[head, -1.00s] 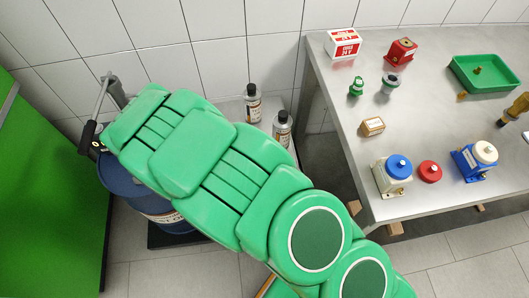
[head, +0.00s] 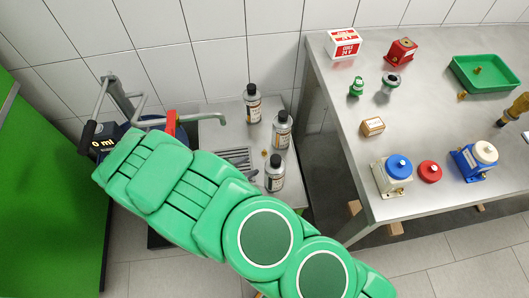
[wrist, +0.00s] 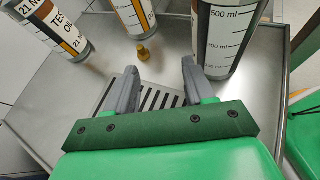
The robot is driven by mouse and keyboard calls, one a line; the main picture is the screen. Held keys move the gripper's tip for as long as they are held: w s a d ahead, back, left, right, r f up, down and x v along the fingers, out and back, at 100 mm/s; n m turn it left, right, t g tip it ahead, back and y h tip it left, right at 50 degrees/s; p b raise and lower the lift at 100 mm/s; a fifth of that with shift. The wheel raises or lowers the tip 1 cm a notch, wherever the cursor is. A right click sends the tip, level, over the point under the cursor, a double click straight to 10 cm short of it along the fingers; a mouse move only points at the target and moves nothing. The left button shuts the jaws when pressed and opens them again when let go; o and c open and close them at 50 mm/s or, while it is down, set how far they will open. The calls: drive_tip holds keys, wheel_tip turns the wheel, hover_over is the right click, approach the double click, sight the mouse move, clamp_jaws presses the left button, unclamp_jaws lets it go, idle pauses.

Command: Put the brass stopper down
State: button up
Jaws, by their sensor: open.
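The small brass stopper (wrist: 143,52) stands on the steel side surface near the foot of a bottle in the wrist view. In the head view it is a small yellow spot (head: 265,153) between the bottles. My gripper (wrist: 158,75) is open, with nothing between its two grey fingers. The stopper lies beyond the fingertips, apart from them, roughly in line with the gap.
Labelled bottles (head: 275,172) stand around the stopper. A graduated container (wrist: 226,38) is close beside the right finger. A slotted drain (wrist: 150,97) lies below the fingers. A steel table (head: 420,120) with a green tray (head: 484,86) is on the right.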

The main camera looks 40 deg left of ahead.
sight(263, 152)
drive_tip(key=w+a+f+n, duration=0.1)
drive_tip(key=w+f+n+t+y, duration=0.1)
drive_tip(key=shift+w+a, duration=0.35)
drive_tip(key=shift+y, duration=0.3)
drive_tip(key=shift+x, duration=3.85)
drive_tip(key=shift+a, duration=0.1)
clamp_jaws()
drive_tip(key=shift+r, duration=0.15)
wheel_tip(263, 152, up, 10)
